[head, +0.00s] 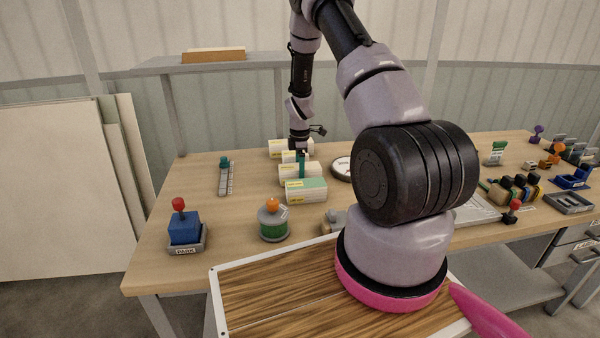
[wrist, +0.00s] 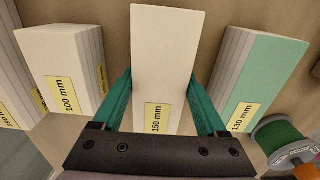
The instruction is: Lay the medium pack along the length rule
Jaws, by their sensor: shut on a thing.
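My gripper (wrist: 163,95) is shut on a cream pack labelled 150 mm (wrist: 165,45), with a teal finger on each side of it. In the head view my gripper (head: 302,164) is down among the row of packs. A pack labelled 100 mm (wrist: 62,50) is on one side and a green-faced pack labelled 130 mm (wrist: 262,65) on the other, both apart from the fingers. The green-faced pack also shows in the head view (head: 306,191). A grey marked strip with a teal knob, apparently the length rule (head: 226,179), lies left of the packs.
A green spool with an orange knob (head: 272,222) and a blue block in a PARK holder (head: 185,230) stand at the front left. A round dial (head: 342,168) is right of the packs. Bare table (head: 250,178) lies between rule and packs.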

